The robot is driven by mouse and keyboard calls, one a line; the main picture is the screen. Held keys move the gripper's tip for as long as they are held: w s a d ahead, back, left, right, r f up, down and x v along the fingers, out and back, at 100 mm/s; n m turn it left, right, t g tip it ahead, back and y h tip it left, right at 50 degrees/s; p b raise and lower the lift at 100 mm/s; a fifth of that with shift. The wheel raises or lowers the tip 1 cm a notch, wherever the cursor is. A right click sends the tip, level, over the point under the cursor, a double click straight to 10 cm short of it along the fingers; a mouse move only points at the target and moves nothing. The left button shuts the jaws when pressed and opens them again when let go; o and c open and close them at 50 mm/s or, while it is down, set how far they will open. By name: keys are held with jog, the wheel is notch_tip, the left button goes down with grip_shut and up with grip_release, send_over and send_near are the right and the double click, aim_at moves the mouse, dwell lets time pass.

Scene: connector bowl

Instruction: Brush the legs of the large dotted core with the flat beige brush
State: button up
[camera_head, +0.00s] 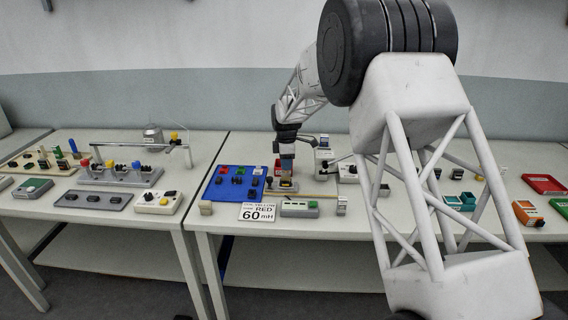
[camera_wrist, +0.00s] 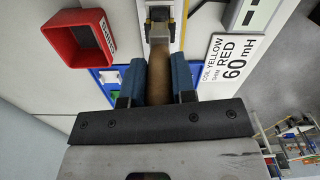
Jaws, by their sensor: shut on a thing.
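I cannot tell whether the two touch. In the head view a small yellowish-dark part (camera_head: 284,186) sits just below my gripper.
A white sign (camera_head: 257,212) reads "60 mH" and names coil yellow, shim red. A grey-green device (camera_head: 299,208) lies at the front edge. A red bin (camera_wrist: 75,48) shows in the wrist view. The left table (camera_head: 50,208) holds several devices.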

jog(key=shift+d, duration=0.55)
jog(key=shift+a, duration=0.35)
jog(key=shift+a, duration=0.7)
jog(key=shift+a, duration=0.15)
dwell(0.3)
jog(key=shift+d, duration=0.5)
jog(key=shift+d+f, duration=0.1)
jog(key=shift+d, duration=0.55)
jog(key=shift+a, duration=0.25)
dwell(0.5)
jog(key=shift+a, duration=0.7)
